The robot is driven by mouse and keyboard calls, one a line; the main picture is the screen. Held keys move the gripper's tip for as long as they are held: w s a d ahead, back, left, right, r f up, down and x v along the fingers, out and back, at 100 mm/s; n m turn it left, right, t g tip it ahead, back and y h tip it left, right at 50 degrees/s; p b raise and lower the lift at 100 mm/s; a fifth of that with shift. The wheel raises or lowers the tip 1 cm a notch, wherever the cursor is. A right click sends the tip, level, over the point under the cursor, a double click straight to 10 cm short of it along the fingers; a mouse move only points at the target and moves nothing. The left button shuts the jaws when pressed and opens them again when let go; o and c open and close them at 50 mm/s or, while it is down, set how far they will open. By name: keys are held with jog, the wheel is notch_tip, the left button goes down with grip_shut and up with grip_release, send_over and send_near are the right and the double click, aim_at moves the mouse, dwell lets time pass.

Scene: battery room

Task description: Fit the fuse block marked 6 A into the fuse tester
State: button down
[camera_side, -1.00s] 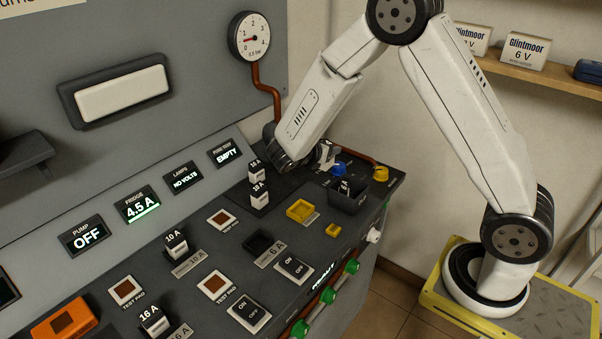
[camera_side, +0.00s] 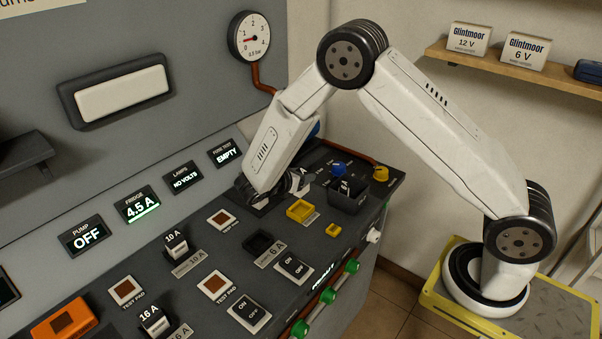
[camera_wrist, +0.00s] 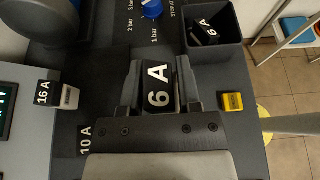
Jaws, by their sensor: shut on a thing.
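I cannot tell whether that socket is the fuse tester, or whether the block touches the bench. The FUSE TEST display (camera_side: 225,152) reads EMPTY.
Blocks marked 16 A (camera_wrist: 58,94) and 10 A (camera_wrist: 86,140) stand to the left in the wrist view. A dark bin (camera_side: 349,196) holds another block marked 6 A (camera_wrist: 208,30). An empty black socket (camera_side: 258,243) has a 6 A label. A small yellow piece (camera_side: 333,230) is nearby.

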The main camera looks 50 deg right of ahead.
aim_at(302, 193)
jog(key=shift+f, duration=0.15)
jog(key=shift+f, duration=2.7)
jog(key=shift+f, duration=0.6)
jog(key=c, duration=0.6)
grip_release()
jog(key=shift+v, duration=5.45)
